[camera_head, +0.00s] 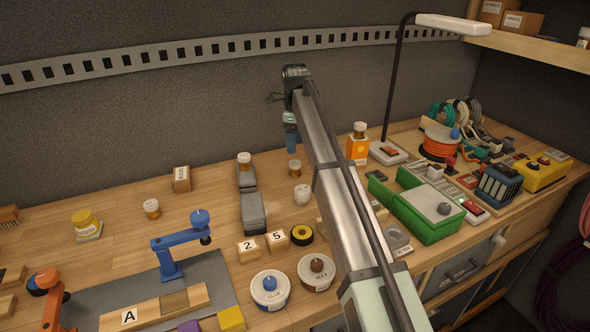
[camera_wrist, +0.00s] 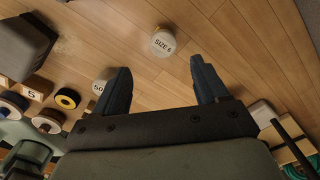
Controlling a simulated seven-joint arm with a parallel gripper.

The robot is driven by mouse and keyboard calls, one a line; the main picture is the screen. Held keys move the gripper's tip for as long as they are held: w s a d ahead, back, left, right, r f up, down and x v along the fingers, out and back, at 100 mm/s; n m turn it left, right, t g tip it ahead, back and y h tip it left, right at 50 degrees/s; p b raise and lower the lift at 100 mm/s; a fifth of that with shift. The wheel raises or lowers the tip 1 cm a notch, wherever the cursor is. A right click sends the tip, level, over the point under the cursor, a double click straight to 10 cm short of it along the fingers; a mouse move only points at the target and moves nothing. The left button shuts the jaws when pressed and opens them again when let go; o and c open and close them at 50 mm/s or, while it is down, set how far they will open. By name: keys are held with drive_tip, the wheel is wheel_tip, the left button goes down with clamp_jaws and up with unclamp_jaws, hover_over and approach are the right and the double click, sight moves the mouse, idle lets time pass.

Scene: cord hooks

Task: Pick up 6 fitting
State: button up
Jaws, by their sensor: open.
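The size 6 fitting (camera_wrist: 163,42) shows in the wrist view as a round, pale lid marked "SIZE 6", above the gap between my fingers. In the head view it appears to be the small amber jar with a pale lid (camera_head: 295,169), standing upright on the bench. My gripper (camera_head: 291,140) hangs above and behind this jar in the head view. In the wrist view my gripper (camera_wrist: 163,82) has its two dark blue fingers spread apart with nothing between them. The jar is apart from the fingers.
A white round item (camera_head: 302,194) stands close in front, its top marked "50" in the wrist view (camera_wrist: 99,87). A grey tool (camera_head: 252,212), a yellow-and-black tape roll (camera_head: 302,233) and an orange box (camera_head: 358,150) stand nearby. Bare wood surrounds the fitting.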

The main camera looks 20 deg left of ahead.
sight(295, 162)
drive_tip(key=f, duration=1)
drive_tip(key=shift+w, duration=0.25)
drive_tip(key=shift+a, duration=0.1)
drive_tip(key=shift+c, duration=0.3)
drive_tip(key=shift+r, duration=0.1)
drive_tip(key=c, duration=1.1)
drive_tip(key=shift+c, duration=0.2)
